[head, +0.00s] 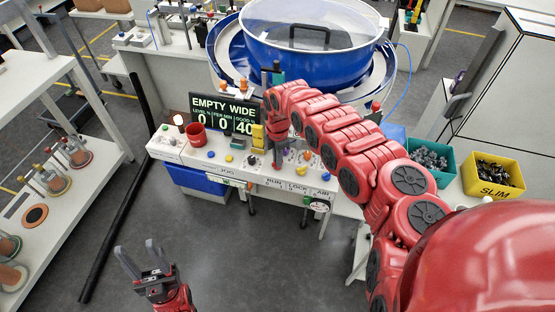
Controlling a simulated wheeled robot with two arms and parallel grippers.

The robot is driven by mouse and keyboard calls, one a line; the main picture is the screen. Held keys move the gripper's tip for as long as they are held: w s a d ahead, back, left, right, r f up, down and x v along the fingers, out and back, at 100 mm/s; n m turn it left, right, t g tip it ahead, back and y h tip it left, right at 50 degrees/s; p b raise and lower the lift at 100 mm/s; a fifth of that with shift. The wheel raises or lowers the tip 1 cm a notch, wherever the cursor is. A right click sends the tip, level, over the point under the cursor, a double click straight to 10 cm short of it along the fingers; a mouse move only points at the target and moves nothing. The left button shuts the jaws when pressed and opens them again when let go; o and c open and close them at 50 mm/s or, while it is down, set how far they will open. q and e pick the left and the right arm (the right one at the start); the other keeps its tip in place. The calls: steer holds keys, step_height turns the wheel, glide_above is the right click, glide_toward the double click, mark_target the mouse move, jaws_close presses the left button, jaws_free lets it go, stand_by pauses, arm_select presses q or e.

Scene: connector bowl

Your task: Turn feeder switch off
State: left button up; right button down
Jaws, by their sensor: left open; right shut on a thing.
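The control panel (222,160) is a white console below the bowl, with small colored knobs and switches on its top and labels such as JOG, RUN, LOCK and AIR along its front. My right gripper (279,160) points down at the middle of the panel top and is shut on a small control there. The gripper hides most of that control, so I cannot tell whether it is the feeder switch or how it is set. My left gripper (137,248) is open and empty, low over the floor at the bottom left, away from the panel.
A red cup (196,134) stands left on the panel. The blue feeder bowl (312,62) is behind. A teal bin (431,160) and a yellow SLIM bin (492,175) hold parts at right. A shelf unit (75,195) stands left.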

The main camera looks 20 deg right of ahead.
stand_by(0.4)
steer(key=c, duration=0.9)
jaws_free()
step_height(320, 180, up, 17)
steer(key=b, duration=0.4)
steer(key=shift+r+b, duration=0.2)
steer(key=shift+b, duration=0.2)
